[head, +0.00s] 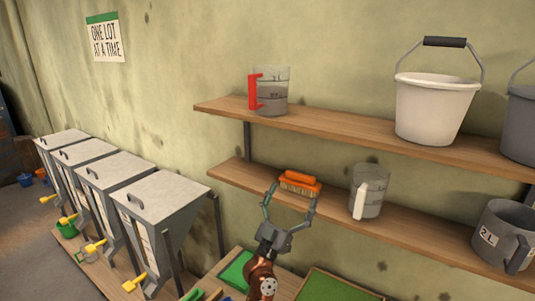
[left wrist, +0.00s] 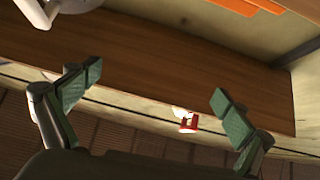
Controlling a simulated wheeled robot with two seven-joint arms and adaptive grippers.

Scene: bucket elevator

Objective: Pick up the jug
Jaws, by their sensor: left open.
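A clear jug with a red handle (head: 271,92) stands upright on the upper shelf. A clear jug with a white handle (head: 369,191) stands on the lower shelf, and a grey jug marked 2L (head: 495,232) stands farther right on that shelf. My left gripper (head: 291,198) is open and empty in front of the lower shelf, left of the white-handled jug and apart from it. Its spread fingers also show in the left wrist view (left wrist: 155,96), with nothing between them. A pale object (left wrist: 70,5) is cut off at that view's top left. My right gripper is not in view.
An orange brush (head: 300,182) lies on the lower shelf (head: 235,176), just behind my left fingers. A white bucket (head: 434,108) and a grey bucket (head: 522,125) stand on the upper shelf (head: 330,124). Several grey-lidded bins (head: 160,195) stand at left.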

